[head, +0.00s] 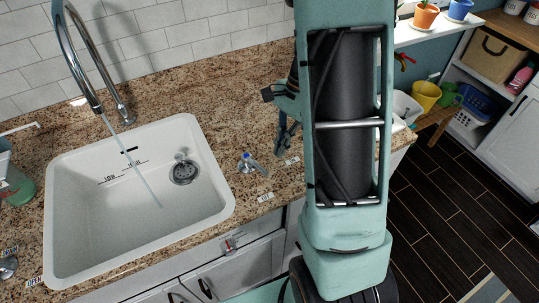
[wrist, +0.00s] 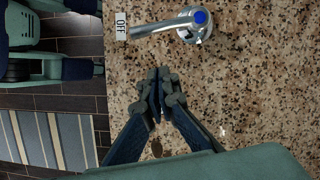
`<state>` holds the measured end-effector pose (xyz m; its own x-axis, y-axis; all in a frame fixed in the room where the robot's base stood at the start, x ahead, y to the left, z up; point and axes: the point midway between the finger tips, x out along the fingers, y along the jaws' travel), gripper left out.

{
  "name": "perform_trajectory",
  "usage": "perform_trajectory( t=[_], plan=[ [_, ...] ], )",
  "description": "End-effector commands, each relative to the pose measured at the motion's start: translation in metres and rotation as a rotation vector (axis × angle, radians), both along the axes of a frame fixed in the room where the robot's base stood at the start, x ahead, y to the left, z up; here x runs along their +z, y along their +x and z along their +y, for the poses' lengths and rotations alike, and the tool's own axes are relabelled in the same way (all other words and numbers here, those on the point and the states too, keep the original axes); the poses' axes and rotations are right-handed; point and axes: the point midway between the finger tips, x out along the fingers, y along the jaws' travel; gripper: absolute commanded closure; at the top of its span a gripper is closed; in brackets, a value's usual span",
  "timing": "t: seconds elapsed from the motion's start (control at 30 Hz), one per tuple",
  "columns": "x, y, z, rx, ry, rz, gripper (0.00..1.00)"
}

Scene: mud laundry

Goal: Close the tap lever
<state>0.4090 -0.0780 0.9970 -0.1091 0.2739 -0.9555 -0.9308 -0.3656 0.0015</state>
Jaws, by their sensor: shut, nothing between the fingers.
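The tap lever (head: 250,163) is a silver handle with a blue cap, on the counter right of the sink. In the wrist view the lever (wrist: 165,27) is at the top, its handle pointing left with its tip beside the "OFF" label (wrist: 122,26). A water stream (head: 146,178) runs from the curved faucet (head: 88,75) into the white sink (head: 218,200). My gripper (head: 283,146) is just right of the lever, apart from it. In the wrist view my gripper (wrist: 167,84) has its dark fingers together and empty, below the lever. My arm hides part of the counter.
Another metal lever (head: 8,266) and an "OPEN" label (head: 33,282) are left of the sink. A green bottle (head: 15,187) stands there too. The granite counter (head: 215,85) is clear behind the lever. The counter's front edge is close to the lever.

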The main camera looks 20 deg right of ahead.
Motion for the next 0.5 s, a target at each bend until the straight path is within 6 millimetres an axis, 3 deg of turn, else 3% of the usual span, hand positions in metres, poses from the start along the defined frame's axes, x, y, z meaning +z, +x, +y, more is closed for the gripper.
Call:
perform_trajectory(
  t=[0.2,0.5],
  plan=[
    [-0.006,-0.011,0.028,0.003,0.000,0.000,1.00],
    [-0.010,-0.015,0.037,0.001,-0.001,-0.002,1.00]
  ],
)
